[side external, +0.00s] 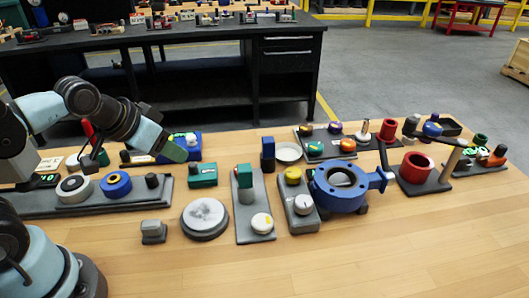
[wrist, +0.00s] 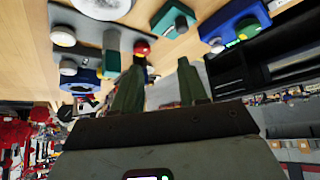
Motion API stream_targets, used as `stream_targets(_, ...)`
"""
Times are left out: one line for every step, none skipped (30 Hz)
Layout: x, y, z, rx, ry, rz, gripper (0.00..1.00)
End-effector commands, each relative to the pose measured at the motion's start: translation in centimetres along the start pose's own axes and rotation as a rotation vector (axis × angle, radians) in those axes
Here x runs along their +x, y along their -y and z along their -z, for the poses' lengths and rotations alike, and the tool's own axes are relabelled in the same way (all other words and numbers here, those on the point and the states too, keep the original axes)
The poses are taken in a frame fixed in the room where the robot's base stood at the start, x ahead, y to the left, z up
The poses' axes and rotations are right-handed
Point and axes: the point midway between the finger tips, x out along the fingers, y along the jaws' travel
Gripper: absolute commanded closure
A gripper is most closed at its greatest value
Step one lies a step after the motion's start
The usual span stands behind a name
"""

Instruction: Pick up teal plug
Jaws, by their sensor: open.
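A teal block (side external: 202,175) with a small label sits on the wooden table, left of centre in the side view. Another teal piece (side external: 245,194) stands on a grey plate further right. I cannot tell for certain which is the teal plug. My gripper (side external: 176,150) is above the table, up and left of the labelled teal block, and apart from it. In the wrist view its two green fingers (wrist: 158,78) are spread, with nothing held between them.
A grey rail with a blue ring (side external: 116,184) lies at the left. A blue device (side external: 186,142) stands behind my gripper. The table's front is clear.

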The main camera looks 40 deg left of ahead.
Motion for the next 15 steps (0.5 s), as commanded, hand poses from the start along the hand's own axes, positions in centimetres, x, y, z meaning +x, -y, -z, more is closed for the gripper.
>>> stream_targets(0.00, 0.00, 0.00, 0.000, 0.000, 0.000, 0.57)
stream_targets(0.00, 0.00, 0.00, 0.000, 0.000, 0.000, 0.53)
stream_targets(0.00, 0.00, 0.00, 0.000, 0.000, 0.000, 0.47)
stream_targets(0.00, 0.00, 0.00, 0.000, 0.000, 0.000, 0.42)
stream_targets(0.00, 0.00, 0.00, 0.000, 0.000, 0.000, 0.38)
stream_targets(0.00, 0.00, 0.00, 0.000, 0.000, 0.000, 0.38)
stream_targets(0.00, 0.00, 0.00, 0.000, 0.000, 0.000, 0.38)
stream_targets(0.00, 0.00, 0.00, 0.000, 0.000, 0.000, 0.38)
stream_targets(0.00, 0.00, 0.00, 0.000, 0.000, 0.000, 0.38)
stream_targets(0.00, 0.00, 0.00, 0.000, 0.000, 0.000, 0.38)
stream_targets(0.00, 0.00, 0.00, 0.000, 0.000, 0.000, 0.38)
stream_targets(0.00, 0.00, 0.01, 0.000, 0.000, 0.000, 0.38)
stream_targets(-0.01, -0.02, 0.05, -0.002, 0.002, 0.000, 0.38)
stream_targets(-0.03, -0.06, 0.13, -0.006, 0.005, -0.001, 0.38)
stream_targets(-0.09, -0.17, 0.33, -0.015, 0.012, -0.003, 0.38)
